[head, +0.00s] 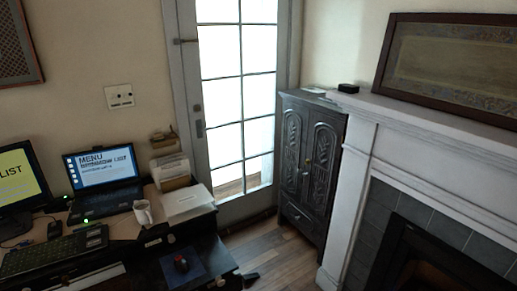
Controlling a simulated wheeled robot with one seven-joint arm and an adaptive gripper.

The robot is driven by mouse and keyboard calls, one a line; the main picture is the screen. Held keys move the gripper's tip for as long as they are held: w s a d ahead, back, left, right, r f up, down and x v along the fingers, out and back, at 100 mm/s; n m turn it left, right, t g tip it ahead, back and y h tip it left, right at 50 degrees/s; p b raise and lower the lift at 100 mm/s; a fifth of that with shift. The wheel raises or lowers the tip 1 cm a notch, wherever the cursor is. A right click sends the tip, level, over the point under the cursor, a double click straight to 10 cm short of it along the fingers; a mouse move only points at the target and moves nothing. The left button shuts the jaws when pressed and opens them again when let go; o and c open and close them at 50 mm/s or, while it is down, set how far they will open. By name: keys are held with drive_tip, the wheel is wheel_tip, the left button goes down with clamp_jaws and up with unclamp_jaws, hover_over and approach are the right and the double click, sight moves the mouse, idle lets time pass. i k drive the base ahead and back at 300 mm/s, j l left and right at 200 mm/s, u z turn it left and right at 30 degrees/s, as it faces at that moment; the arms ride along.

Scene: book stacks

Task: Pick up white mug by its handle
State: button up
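The white mug (143,212) stands upright on the desk in the head view, right of the laptop and left of a stack of paper. It is small in the picture, and its handle is hard to make out. A small dark shape (236,281) at the bottom edge, right of the desk, may be the end of my gripper. It is apart from the mug, lower and to the right. Its fingers are too dark and small to read, and nothing held can be made out.
The laptop (104,180), monitor (17,187) and keyboard (52,250) crowd the desk. A paper stack (187,202) lies close right of the mug. A mouse (181,264) is on a lower dark surface. A cabinet (309,160) and fireplace stand right; wooden floor (270,248) is open between.

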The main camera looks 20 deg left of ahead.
sight(142, 208)
drive_tip(key=i+j+u, duration=0.15)
drive_tip(key=i+u, duration=0.3)
drive_tip(key=i+j+u, duration=0.1)
drive_tip(key=i+u, duration=0.2)
drive_tip(key=u, duration=0.2)
drive_tip(key=i+l+u, duration=0.1)
drive_tip(key=i+u, duration=0.35)
drive_tip(key=i+l+u, duration=0.2)
drive_tip(key=u, duration=0.25)
drive_tip(key=i+j+u, duration=0.1)
drive_tip(key=i+u, duration=0.3)
drive_tip(key=i+l+u, duration=0.15)
drive_tip(key=i+u, duration=0.25)
drive_tip(key=i, duration=0.2)
